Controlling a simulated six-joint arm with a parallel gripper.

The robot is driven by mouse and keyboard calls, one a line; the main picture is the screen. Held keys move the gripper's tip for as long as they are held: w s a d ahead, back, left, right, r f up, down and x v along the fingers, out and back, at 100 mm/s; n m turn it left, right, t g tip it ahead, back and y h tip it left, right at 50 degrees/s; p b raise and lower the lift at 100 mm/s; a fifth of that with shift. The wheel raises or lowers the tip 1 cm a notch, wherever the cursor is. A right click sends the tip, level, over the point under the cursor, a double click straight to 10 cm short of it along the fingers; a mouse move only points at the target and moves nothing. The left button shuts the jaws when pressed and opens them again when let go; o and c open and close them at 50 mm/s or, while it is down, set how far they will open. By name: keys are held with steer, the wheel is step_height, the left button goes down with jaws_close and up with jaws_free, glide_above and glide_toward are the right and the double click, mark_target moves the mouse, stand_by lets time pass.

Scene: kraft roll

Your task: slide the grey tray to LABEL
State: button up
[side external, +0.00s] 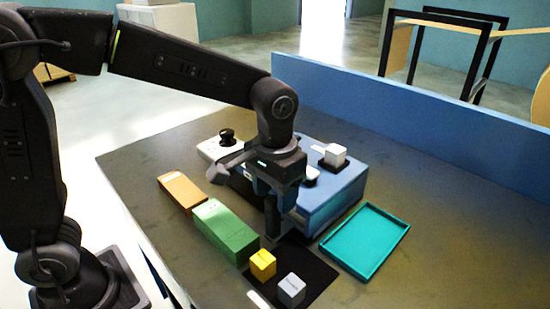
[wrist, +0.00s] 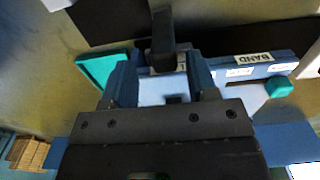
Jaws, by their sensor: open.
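My gripper (side external: 273,195) is open and points down at the near side of the blue station (side external: 345,185). In the wrist view its two blue fingers (wrist: 160,68) stand apart. A dark upright post (wrist: 163,38) shows between and beyond them; I cannot tell whether they touch it. A pale grey surface (wrist: 168,90) lies between the fingers, perhaps the grey tray, mostly hidden by the gripper. The station carries a tag reading BAND (wrist: 253,57) and smaller white tags too small to read. I cannot make out a LABEL tag.
A teal tray (side external: 364,240) lies right of the station. A green block (side external: 225,230), an orange block (side external: 182,190), a yellow cube (side external: 263,263) and a grey cube (side external: 291,289) stand in front. A blue wall (side external: 420,120) runs behind.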

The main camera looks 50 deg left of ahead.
step_height(320, 180, up, 9)
stand_by(0.3)
steer(key=s+a+f+t, duration=0.4)
steer(key=s+a, duration=0.7)
steer(key=s, duration=0.3)
steer(key=shift+a+f+t, duration=0.15)
steer(key=shift+a+t, duration=0.2)
steer(key=shift+t, duration=0.45)
